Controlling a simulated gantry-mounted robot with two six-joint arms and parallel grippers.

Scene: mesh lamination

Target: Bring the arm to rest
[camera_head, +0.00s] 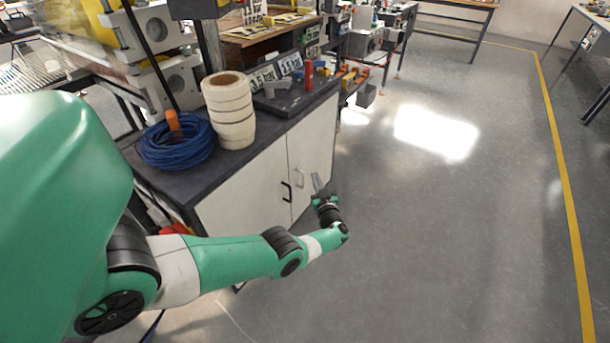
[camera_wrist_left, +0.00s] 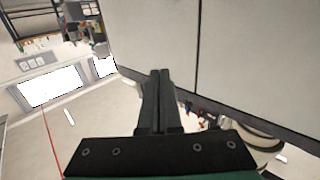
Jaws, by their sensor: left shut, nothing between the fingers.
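In the left wrist view the two dark fingers of my left gripper (camera_wrist_left: 158,80) lie side by side, pointing at the pale cabinet front (camera_wrist_left: 155,35). I cannot tell from these views whether the fingertips touch the door. My right gripper is not in view.
The cabinet (camera_head: 265,185) has a dark top with a blue cable coil (camera_head: 178,150), a stack of cream rolls (camera_head: 232,115) and a red cylinder (camera_head: 308,75). Machines stand behind at the left. Open grey floor (camera_head: 440,220) lies to the right, with a yellow line (camera_head: 566,180).

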